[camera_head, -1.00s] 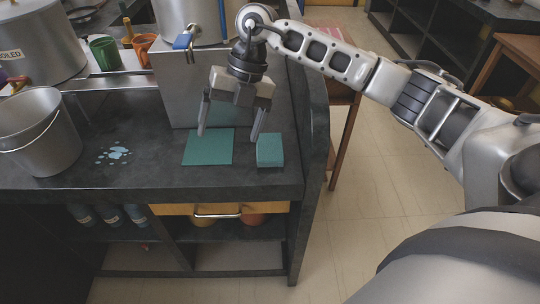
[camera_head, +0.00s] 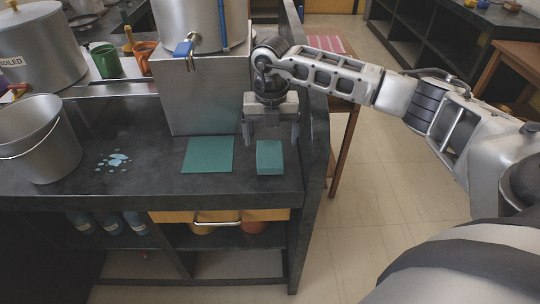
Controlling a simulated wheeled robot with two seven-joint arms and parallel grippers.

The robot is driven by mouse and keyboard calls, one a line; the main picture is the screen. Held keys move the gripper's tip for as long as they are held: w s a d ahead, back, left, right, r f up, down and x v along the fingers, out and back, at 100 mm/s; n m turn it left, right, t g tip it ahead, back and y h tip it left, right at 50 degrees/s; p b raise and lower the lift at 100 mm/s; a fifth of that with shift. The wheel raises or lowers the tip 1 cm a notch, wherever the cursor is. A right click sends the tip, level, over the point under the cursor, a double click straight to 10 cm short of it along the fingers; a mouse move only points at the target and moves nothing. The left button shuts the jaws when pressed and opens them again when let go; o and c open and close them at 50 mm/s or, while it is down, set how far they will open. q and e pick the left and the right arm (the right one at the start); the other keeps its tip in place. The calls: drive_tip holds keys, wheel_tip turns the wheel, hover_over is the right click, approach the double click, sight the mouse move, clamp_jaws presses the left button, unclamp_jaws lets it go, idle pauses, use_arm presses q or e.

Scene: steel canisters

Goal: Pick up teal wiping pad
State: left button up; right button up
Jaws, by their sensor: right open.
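A thick teal wiping pad (camera_head: 270,158) lies on the dark counter near its front right corner. A thin flat teal square (camera_head: 208,155) lies just left of it. My right gripper (camera_head: 271,140) points down with its fingers spread, above and slightly behind the thick pad. One finger is toward the pad's left side and one toward its right. Nothing is between the fingers, and I cannot tell how high the tips are. My left gripper is not in view.
A steel box (camera_head: 195,98) with a canister (camera_head: 190,25) and blue padlock (camera_head: 184,48) stands behind. A bucket (camera_head: 38,140) and pale blue spill (camera_head: 114,160) are on the left. A raised dark side panel (camera_head: 316,130) borders the counter's right end.

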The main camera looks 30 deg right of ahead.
sight(270, 153)
drive_tip(key=f, duration=0.5)
drive_tip(key=shift+a+p, duration=0.2)
drive_tip(key=shift+p, duration=0.2)
drive_tip(key=c, duration=1.1)
drive_tip(key=shift+o, duration=0.2)
drive_tip(key=shift+r, duration=0.15)
drive_tip(key=shift+r, duration=0.65)
drive_tip(key=a+r, duration=0.1)
drive_tip(key=r, duration=0.1)
drive_tip(key=a+r+b, duration=0.1)
drive_tip(key=a+r, duration=0.1)
drive_tip(key=s+a+r, duration=0.1)
drive_tip(key=r, duration=0.1)
drive_tip(key=shift+a+r, duration=0.15)
drive_tip(key=shift+r, duration=0.15)
drive_tip(key=s+a+r+b, duration=0.1)
drive_tip(key=s+a+r, duration=0.1)
drive_tip(key=a+r, duration=0.3)
drive_tip(key=a, duration=0.4)
drive_tip(key=shift+a+b, duration=0.2)
drive_tip(key=shift+b, duration=0.1)
drive_tip(key=shift+s, duration=0.1)
